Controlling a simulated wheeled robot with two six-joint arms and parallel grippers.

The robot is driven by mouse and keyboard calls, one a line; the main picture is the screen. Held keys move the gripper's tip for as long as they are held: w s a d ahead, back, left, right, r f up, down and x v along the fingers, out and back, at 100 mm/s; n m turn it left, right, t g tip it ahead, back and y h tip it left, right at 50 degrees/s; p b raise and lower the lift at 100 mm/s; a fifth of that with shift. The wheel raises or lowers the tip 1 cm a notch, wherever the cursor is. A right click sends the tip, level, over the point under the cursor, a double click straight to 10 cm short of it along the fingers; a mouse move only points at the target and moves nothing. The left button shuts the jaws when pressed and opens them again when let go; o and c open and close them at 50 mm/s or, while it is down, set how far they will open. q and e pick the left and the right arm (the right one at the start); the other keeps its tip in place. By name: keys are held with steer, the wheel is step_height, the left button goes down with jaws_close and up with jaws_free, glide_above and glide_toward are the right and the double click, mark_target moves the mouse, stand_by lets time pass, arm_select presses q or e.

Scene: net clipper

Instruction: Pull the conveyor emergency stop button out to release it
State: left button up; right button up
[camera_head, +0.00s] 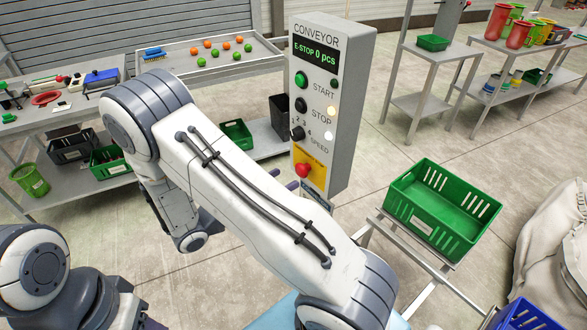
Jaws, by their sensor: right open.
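The grey conveyor control box (345,95) stands upright in the middle of the head view. Its display (316,55) reads "E-STOP 0 pcs". The red emergency stop button (304,170) sits on a yellow plate (318,180) low on the box's front face. My right arm crosses the middle of the view and hides most of my right gripper (304,191). Only its purplish fingertips show, apart from each other, close below and in front of the button. I cannot tell whether they touch the box. My left gripper is out of view.
The box also carries a green start button (301,80), a black stop button (300,105) and a speed knob (297,133). A green crate (440,215) stands to the right. A tray (195,70) of coloured balls lies behind. Metal tables stand at the back right.

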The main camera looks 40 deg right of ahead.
mark_target(298, 171)
steer(key=shift+d+p, duration=0.5)
steer(key=shift+d, duration=1.85)
steer(key=shift+c, duration=0.3)
